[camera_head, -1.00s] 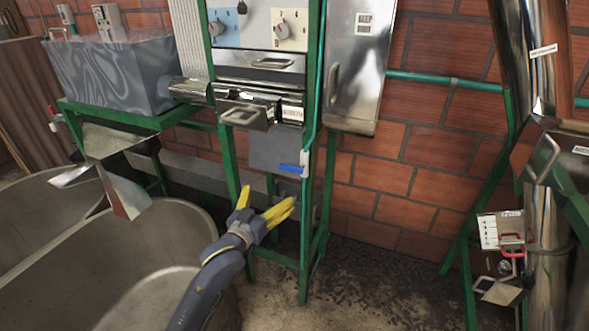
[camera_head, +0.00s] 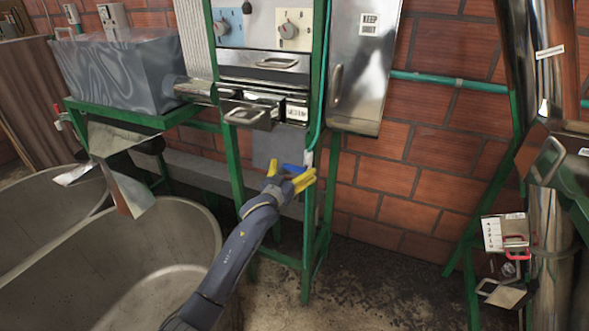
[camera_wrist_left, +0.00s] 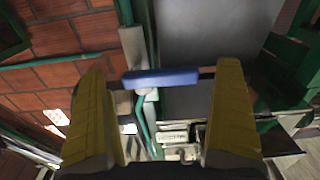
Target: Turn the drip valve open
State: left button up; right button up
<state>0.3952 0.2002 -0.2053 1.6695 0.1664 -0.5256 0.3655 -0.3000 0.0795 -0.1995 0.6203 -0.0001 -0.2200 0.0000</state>
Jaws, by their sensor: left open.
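The drip valve shows a blue lever handle (camera_head: 291,168) on a thin pipe (camera_head: 308,158) at the green frame, below the machine's metal tray. My left gripper (camera_head: 293,178) is just in front of the handle and partly hides it. In the left wrist view the blue handle (camera_wrist_left: 161,77) lies crosswise beyond and between the two yellow fingers. The left gripper (camera_wrist_left: 160,115) is open and holds nothing. I cannot tell whether a finger touches the handle. My right gripper is not in view.
Green frame posts (camera_head: 307,235) stand close beside the gripper. A metal drawer with a handle (camera_head: 245,115) juts out above it. Large grey tubs (camera_head: 150,245) stand at the left.

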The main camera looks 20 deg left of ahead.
pick_arm(q)
jog(key=shift+w+d, duration=0.1)
jog(key=shift+w, duration=0.4)
jog(key=c, duration=1.6)
